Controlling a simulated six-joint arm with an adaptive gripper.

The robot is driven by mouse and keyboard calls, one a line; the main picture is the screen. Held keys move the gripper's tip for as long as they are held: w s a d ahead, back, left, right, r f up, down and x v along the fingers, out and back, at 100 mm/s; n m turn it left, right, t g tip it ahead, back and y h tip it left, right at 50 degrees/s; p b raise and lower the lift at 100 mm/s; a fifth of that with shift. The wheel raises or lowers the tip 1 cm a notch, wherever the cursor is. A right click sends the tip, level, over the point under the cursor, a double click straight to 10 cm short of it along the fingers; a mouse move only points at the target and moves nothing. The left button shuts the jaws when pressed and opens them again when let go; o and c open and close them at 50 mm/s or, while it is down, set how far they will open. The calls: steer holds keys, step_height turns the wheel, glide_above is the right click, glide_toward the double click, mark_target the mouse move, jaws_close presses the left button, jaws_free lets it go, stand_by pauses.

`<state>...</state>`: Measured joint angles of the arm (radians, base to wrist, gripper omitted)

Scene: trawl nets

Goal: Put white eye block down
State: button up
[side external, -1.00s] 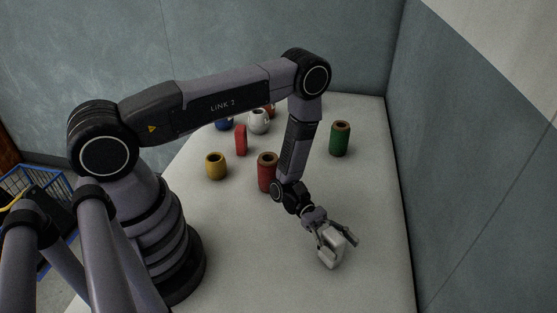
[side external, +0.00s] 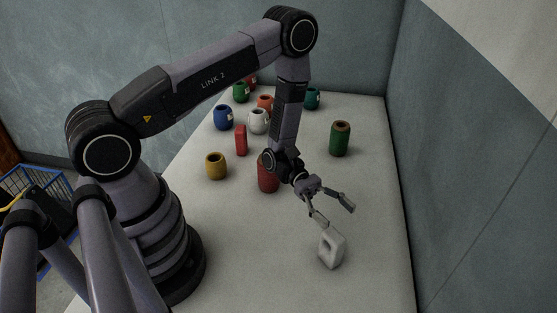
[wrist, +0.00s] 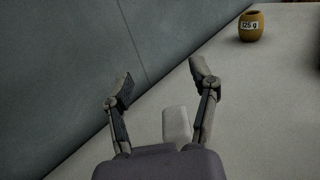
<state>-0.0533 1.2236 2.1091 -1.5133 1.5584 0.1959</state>
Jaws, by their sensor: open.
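The white eye block (side external: 332,248) stands upright on the pale table in the side view, with a hole through its middle. Nothing holds it. My gripper (side external: 336,217) is open and empty, above the block and apart from it. In the wrist view the open fingers of my gripper (wrist: 160,84) are spread wide. The top of the white eye block (wrist: 177,126) shows low between them, partly hidden by the gripper body.
A red cylinder (side external: 268,178) stands behind my wrist, and a green one (side external: 340,139) farther back. A yellow pot (side external: 216,166), a red block (side external: 241,140) and several other pots stand toward the back left. The wall runs along the right. The table around the white block is clear.

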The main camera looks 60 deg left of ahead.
steer(key=s+a+r+m+g+y, duration=0.2)
steer(key=s+r+m+g+y, duration=0.15)
steer(key=r+m, duration=0.4)
steer(key=s+a+r+m+g+y, duration=0.2)
steer(key=s+r+m+y, duration=0.2)
steer(key=r, duration=0.6)
steer(key=s+a+r+m+t+y, duration=0.6)
steer(key=s+a+r+t+y, duration=0.3)
steer(key=a, duration=0.4)
steer(key=shift+s+a+r+t+y, duration=0.25)
steer(key=shift+a+r+t+y, duration=0.1)
steer(key=shift+r+t+y, duration=0.6)
